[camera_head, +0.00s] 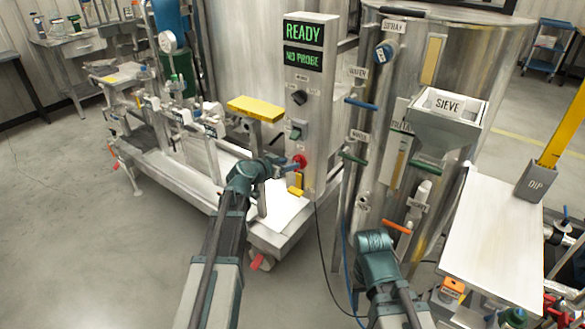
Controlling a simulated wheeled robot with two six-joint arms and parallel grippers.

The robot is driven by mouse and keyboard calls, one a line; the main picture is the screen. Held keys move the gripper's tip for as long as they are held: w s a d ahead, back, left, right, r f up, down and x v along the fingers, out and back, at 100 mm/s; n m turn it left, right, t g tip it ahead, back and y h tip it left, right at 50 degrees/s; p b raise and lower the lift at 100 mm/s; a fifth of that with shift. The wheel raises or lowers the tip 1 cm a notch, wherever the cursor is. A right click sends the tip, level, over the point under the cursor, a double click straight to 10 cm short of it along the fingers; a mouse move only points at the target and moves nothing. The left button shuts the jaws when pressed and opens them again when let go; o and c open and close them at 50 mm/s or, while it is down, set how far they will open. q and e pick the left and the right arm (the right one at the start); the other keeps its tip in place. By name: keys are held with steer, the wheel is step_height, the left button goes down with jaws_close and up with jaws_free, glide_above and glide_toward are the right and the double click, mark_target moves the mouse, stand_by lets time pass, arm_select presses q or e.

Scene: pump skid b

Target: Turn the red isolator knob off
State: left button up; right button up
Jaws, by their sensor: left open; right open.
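The red isolator knob (300,160) is low on the front of the grey control panel (318,120). My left gripper (293,167) is right at the knob, with its fingers just in front of and below it. It is open; I cannot tell whether the fingers touch the knob or stand around it. The knob's lower part is partly covered, and its pointer is too small to read. My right gripper (374,240) is in front of the steel tank, away from the panel; its fingertips are hard to make out.
The panel shows green READY and NO PROBE displays (304,46), with a black knob (299,97) and a green switch (296,132) above the red knob. A yellow tag (295,184) is below it. The steel tank (450,60) with valve handles stands right. Open floor (70,220) lies left.

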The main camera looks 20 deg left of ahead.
arm_select(q)
steer(key=shift+b+x, duration=0.35)
steer(key=shift+x, duration=1.15)
jaws_close()
